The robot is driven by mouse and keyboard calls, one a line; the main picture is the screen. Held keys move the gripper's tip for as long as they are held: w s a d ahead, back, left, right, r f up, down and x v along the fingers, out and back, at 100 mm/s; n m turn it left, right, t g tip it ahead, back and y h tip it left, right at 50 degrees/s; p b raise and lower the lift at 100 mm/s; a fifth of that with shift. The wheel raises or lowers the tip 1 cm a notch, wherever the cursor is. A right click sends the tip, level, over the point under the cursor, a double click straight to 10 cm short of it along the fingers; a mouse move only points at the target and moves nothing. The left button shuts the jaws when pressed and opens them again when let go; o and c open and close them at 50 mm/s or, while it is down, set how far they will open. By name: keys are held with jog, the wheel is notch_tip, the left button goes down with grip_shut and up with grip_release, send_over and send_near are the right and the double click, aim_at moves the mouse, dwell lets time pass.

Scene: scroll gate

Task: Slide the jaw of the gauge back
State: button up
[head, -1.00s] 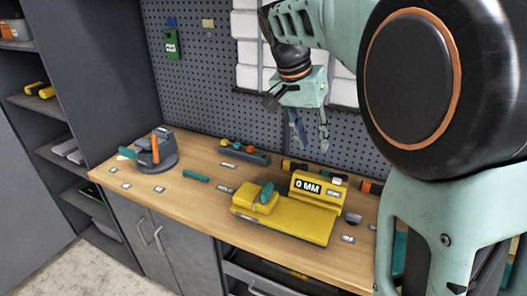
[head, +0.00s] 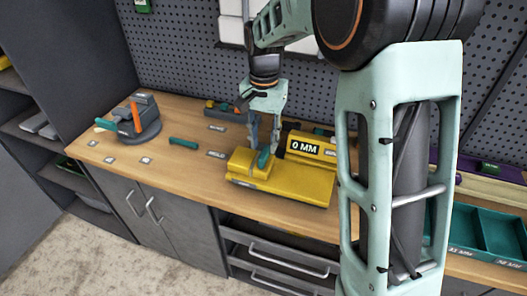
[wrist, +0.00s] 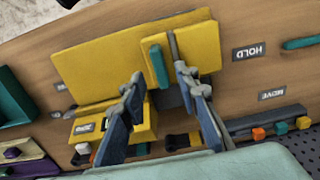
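The yellow gauge (head: 285,187) lies on the wooden bench. Its fixed block (head: 311,151) on the right has a display reading "0 MM". The sliding jaw (head: 240,161) is a yellow block at the left end, with an upright teal handle (head: 263,157); the handle also shows in the wrist view (wrist: 159,66). A gap separates jaw and block. My gripper (head: 265,144) points down over the jaw, open and empty. In the wrist view its fingertips (wrist: 160,84) appear on either side of the handle; I cannot tell how far above it they are.
A grey vise-like tool (head: 137,122) with an orange part stands at the left. A teal bar (head: 183,143) and small labels, including "HOLD" (wrist: 250,51) and "MOVE" (wrist: 271,95), lie left of the gauge. A rack of tools stands behind. Teal bins (head: 490,231) are at the right.

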aim_at(264, 153)
jog(key=shift+f, duration=2.3)
grip_shut()
